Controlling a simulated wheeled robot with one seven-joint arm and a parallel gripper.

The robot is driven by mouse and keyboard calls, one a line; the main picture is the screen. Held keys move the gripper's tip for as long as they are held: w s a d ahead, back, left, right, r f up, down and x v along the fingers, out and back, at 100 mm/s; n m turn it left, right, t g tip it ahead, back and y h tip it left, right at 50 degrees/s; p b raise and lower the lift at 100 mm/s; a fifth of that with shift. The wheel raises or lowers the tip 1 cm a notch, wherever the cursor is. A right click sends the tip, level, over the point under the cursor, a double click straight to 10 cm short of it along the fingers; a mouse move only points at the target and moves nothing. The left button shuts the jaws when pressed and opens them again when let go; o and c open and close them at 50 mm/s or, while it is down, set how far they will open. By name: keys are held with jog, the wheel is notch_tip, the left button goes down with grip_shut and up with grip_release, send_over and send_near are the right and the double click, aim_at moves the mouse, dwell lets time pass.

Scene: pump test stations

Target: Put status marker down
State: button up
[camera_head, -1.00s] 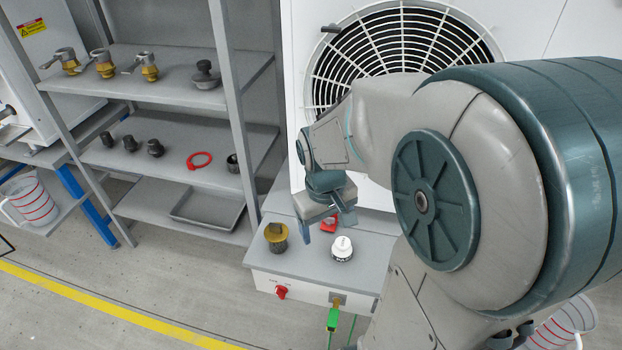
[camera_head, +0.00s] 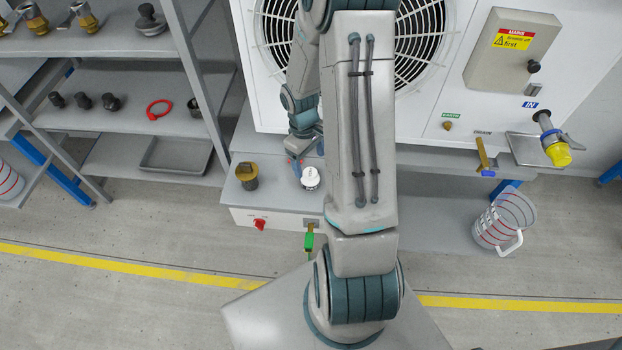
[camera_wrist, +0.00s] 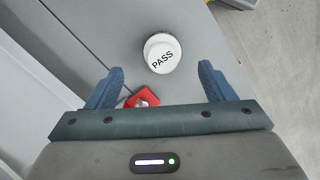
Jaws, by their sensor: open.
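The white round status marker (camera_wrist: 162,55), with PASS on its top, stands upright on the grey bench top (camera_head: 275,198). In the head view the marker (camera_head: 311,178) is near the bench's front edge, just below my gripper (camera_head: 307,160). In the wrist view my gripper (camera_wrist: 163,86) is open, with its two blue fingers spread apart. The marker lies ahead of the fingertips, roughly centred between them, with no visible contact. A red piece (camera_wrist: 141,97) lies on the bench near the left finger.
A brass-and-dark fitting (camera_head: 246,176) stands on the bench left of the marker. A red knob (camera_head: 260,224) and a green connector (camera_head: 309,241) are on the bench front. Shelves (camera_head: 150,120) with fittings stand at left. A measuring jug (camera_head: 503,222) stands at right.

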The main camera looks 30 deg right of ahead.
aim_at(312, 173)
jog(key=shift+s+f, duration=0.15)
jog(key=shift+f, duration=1.15)
jog(key=shift+s+f, duration=0.2)
jog(key=shift+f, duration=1.1)
jog(key=shift+s+f, duration=0.15)
jog(key=shift+f, duration=1.15)
jog(key=c, duration=1.2)
jog(key=shift+r, duration=0.15)
jog(key=shift+r, duration=0.5)
notch_tip(312, 173, up, 3)
jog(key=shift+f, duration=0.15)
jog(key=s+a+r+b, duration=0.2)
jog(key=s+r, duration=0.5)
jog(key=s, duration=0.4)
jog(key=shift+s+a+b, duration=0.2)
jog(key=shift+b, duration=0.6)
